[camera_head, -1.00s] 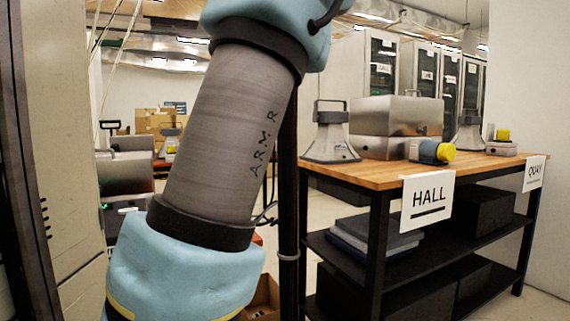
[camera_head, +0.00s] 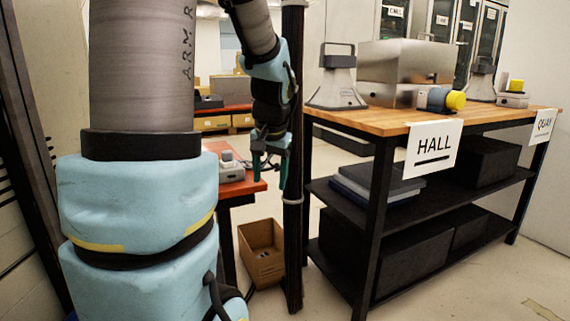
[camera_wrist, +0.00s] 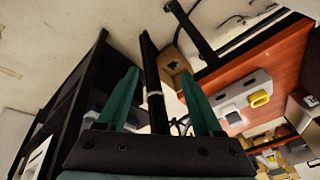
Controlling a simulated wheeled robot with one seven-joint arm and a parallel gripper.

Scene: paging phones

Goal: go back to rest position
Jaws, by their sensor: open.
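My gripper (camera_head: 269,180) hangs pointing down in the middle of the head view, beside a thin black post. Its two green fingers are apart with nothing between them. The same gripper (camera_wrist: 159,72) shows in the wrist view, with its fingers spread and empty. My upper arm fills the left of the head view, and my forearm comes in from the top to the gripper. The gripper appears clear of the tables, though its distance from the post (camera_head: 293,220) is hard to judge.
A wooden-topped bench (camera_head: 390,121) labelled HALL and QUAY bears metal boxes, grey phone-like units and a blue-yellow piece (camera_head: 440,99). An orange table (camera_head: 240,188) bears a grey device (camera_head: 230,168). A cardboard box (camera_head: 262,250) stands on the floor. A dark cabinet edge is at left.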

